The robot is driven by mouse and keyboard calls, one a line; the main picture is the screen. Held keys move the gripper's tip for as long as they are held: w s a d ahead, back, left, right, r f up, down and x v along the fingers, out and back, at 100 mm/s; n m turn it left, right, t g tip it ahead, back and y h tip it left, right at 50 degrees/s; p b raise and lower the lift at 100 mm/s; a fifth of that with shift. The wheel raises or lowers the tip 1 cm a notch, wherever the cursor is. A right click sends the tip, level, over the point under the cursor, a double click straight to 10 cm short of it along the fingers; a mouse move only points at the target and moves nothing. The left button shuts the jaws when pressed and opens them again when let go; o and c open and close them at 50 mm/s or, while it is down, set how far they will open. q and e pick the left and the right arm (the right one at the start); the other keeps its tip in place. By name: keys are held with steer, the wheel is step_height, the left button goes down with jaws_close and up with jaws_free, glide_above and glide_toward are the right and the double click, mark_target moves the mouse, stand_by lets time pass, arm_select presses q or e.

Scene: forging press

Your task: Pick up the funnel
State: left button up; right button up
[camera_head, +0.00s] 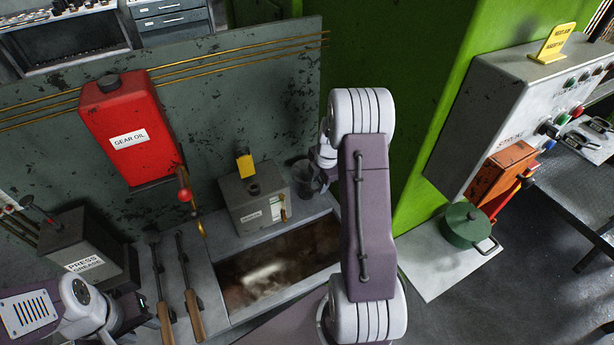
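No plain funnel shape can be made out. A dark grey cup-like thing (305,179), possibly the funnel, stands at the back right corner of the sunken basin, beside a grey box. My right arm reaches up the middle and bends down behind itself, with its wrist just right of this dark thing. The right gripper's fingers are hidden or too dark to make out, so I cannot tell whether they touch it. My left gripper (132,312) is low at the left, dark and partly seen, left of two wooden-handled tools; its fingers are unclear.
A red gear oil tank (128,128) hangs on the back panel. A grey box (254,198) stands behind the basin (275,265). A press grease box (82,250) is at left. A green pot (467,226) and control cabinet (520,100) are at right.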

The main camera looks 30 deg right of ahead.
mark_target(317, 190)
steer(key=x, duration=0.1)
steer(key=p+x, duration=0.1)
steer(key=x, duration=0.1)
steer(key=p+x, duration=0.1)
steer(key=shift+s+a+f, duration=0.15)
steer(key=shift+s+f, duration=0.1)
steer(key=shift+w+f, duration=0.2)
steer(key=shift+f, duration=0.15)
steer(key=shift+s+r, duration=0.1)
steer(key=shift+r, duration=0.05)
jaws_close()
